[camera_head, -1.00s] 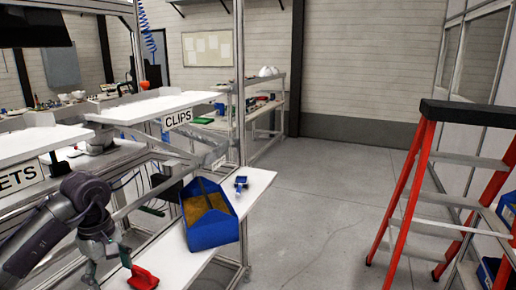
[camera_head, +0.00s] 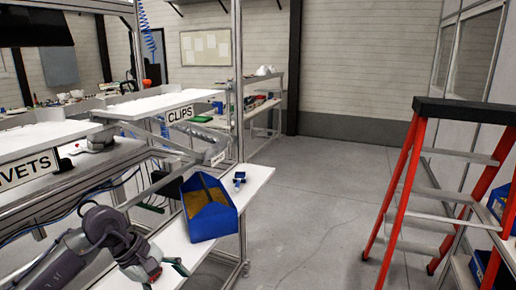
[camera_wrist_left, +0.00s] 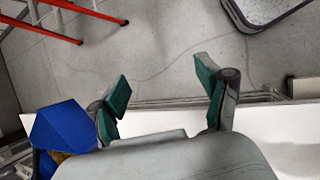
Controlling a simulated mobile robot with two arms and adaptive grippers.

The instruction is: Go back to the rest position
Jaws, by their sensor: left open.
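My left gripper (camera_head: 168,266) is low in the head view, in front of the white shelf. In the left wrist view its two green-padded fingers (camera_wrist_left: 162,88) are wide apart with nothing between them. The floor and the white shelf edge show beyond the fingers. A small red object (camera_head: 155,275) shows partly beside the gripper in the head view; the arm hides most of it. My right gripper is not in view.
A blue bin (camera_head: 212,222) with tan contents stands on the white shelf (camera_head: 258,177), close to the left gripper; its blue wall also shows in the left wrist view (camera_wrist_left: 62,126). A small blue item (camera_head: 239,180) lies behind it. A red stepladder (camera_head: 400,190) stands right. Floor between is clear.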

